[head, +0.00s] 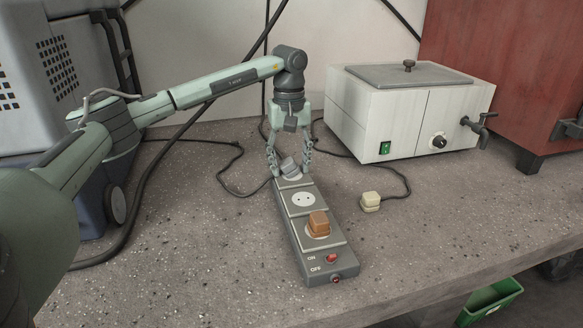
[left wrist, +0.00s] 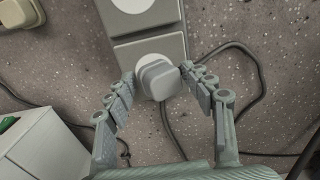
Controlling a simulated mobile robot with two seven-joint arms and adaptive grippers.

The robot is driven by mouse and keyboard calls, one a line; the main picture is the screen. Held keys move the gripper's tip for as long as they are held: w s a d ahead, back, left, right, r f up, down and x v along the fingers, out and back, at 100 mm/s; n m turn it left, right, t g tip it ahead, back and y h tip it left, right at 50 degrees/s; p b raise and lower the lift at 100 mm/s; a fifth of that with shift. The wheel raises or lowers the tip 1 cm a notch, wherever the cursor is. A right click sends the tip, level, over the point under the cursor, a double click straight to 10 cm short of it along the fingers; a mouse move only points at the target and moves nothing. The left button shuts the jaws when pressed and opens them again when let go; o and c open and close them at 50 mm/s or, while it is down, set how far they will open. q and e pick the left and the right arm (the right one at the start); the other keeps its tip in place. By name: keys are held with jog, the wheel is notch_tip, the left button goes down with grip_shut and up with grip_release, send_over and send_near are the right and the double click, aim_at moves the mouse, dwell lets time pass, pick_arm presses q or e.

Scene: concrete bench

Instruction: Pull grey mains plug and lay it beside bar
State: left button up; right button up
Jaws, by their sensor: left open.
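The grey mains plug (head: 290,167) sits at the far socket of the power bar (head: 293,232), and looks tilted in the head view. My left gripper (head: 288,170) reaches down over it with its fingers open on either side. In the left wrist view the plug (left wrist: 159,79) lies between the fingertips of the gripper (left wrist: 158,80), with the bar (left wrist: 157,47) beyond. I cannot tell whether the fingertips touch the plug. An orange-brown plug (head: 318,223) is in a nearer socket, and the middle socket (head: 303,199) is empty. My right gripper is not in view.
A cream plug (head: 370,201) lies loose right of the bar, its cable leading to a white tank (head: 402,108) with a tap. A dark cable (head: 230,168) runs left of the bar. The bench (head: 430,240) is clear at the front right. A green crate (head: 490,303) stands below the edge.

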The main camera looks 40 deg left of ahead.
aim_at(290, 160)
pick_arm(q)
jog(key=shift+c, duration=0.2)
grip_shut()
dwell(0.3)
jog(key=shift+r, duration=0.1)
jog(key=shift+r+p, duration=1.85)
jog(key=shift+r, duration=0.2)
jog(key=shift+r+p, duration=0.4)
jog(key=shift+r, duration=0.5)
